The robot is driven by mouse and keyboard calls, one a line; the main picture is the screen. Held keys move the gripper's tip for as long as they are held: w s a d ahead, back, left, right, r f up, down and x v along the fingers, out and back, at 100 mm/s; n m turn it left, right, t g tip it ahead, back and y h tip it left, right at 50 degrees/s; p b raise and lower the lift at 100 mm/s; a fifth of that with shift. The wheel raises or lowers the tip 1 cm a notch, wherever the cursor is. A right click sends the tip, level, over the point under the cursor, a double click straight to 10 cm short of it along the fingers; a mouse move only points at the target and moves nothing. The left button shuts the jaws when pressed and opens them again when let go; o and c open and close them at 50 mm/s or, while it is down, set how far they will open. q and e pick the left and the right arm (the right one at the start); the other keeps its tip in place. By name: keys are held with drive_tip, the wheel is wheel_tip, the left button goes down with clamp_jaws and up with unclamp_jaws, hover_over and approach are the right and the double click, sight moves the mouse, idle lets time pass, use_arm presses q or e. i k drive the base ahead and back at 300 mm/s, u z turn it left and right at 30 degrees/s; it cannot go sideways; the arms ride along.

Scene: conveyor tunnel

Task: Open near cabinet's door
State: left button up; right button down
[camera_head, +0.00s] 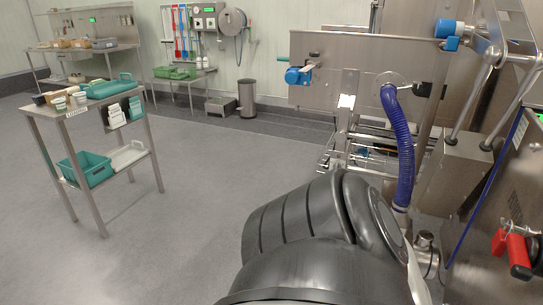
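A stainless steel cabinet-like housing (508,205) fills the right edge, with a red handle or latch (515,250) low on its face. I cannot tell whether this is the near cabinet, and no open door shows on it. Neither of my grippers is in view. A large dark ribbed body, which looks like part of my own arm, fills the lower middle and hides what lies behind it.
A steel conveyor machine with a flat panel (365,75) and a blue corrugated hose (400,140) stands at centre right. A steel cart (45,125) with green trays stands at left. A bin (247,98) stands by the back wall. The grey floor (200,190) between is clear.

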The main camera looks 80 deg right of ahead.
sight(474, 277)
drive_tip(key=i, duration=1.15)
drive_tip(key=z, duration=4.1)
drive_tip(key=i, duration=0.65)
drive_tip(key=z, duration=0.05)
